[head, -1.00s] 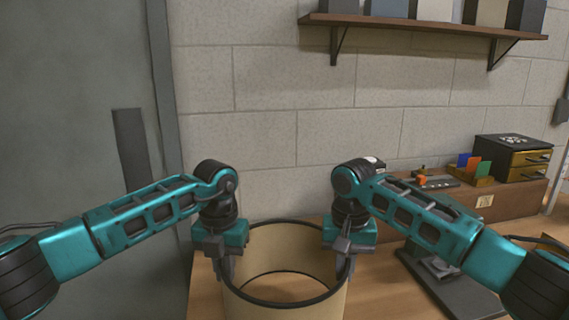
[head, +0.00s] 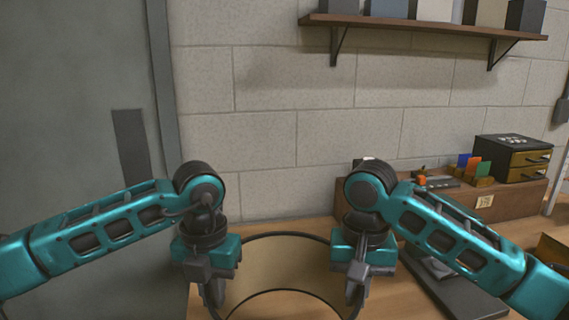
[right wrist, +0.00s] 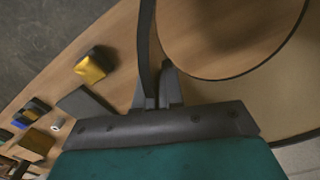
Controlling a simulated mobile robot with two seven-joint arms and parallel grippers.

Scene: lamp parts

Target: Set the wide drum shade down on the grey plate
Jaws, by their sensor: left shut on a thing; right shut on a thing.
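The wide drum shade (head: 283,262) is beige with thin black rims and appears upright, its open top facing me. My left gripper (head: 213,296) is shut on the left side of its upper rim. My right gripper (head: 356,292) is shut on the right side. The shade's near side is cut off by the picture's lower edge. The right wrist view shows its inner wall (right wrist: 268,98) and the right fingertips (right wrist: 158,95) at the rim. A dark grey flat slab (head: 462,292) lies right of the shade, partly behind my right arm; I cannot tell whether it is the grey plate.
A yellow-brown bin (head: 553,250) is at the right edge. A wall shelf (head: 425,27) hangs above.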

